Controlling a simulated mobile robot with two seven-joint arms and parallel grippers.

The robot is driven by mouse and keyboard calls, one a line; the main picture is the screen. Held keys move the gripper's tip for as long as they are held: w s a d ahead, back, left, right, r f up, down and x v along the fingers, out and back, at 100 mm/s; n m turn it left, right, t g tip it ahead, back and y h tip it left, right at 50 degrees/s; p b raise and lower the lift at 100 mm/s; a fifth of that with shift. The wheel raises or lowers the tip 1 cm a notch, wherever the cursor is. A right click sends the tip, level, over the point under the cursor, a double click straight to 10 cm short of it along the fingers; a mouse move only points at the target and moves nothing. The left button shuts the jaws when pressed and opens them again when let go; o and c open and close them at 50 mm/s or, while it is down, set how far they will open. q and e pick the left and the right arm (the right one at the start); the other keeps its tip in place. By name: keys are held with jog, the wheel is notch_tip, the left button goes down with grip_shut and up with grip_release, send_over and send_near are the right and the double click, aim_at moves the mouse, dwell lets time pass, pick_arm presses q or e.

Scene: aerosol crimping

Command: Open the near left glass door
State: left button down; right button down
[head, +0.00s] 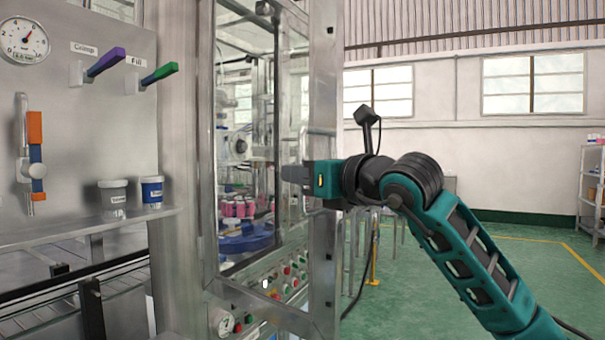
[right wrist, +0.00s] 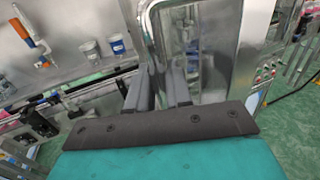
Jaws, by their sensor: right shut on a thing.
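The near left glass door (head: 326,85) has a wide metal frame and stands in the middle of the head view. Its metal handle (head: 318,131) sticks out from the frame at mid height. My right gripper (head: 290,174) reaches in from the right and is shut on the handle; the gripped part is mostly hidden by the fingers. I cannot tell from these frames how far the door stands open. My left gripper is not in view.
A steel panel with a gauge (head: 24,40), purple lever (head: 105,62) and green lever (head: 158,74) is at the left. A white cup (head: 113,198) and a blue cup (head: 152,192) stand on its shelf (head: 80,232). Green floor (head: 430,275) at the right is mostly free.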

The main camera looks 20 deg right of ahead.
jog(key=c, duration=1.2)
grip_release()
jog(key=shift+s, duration=0.1)
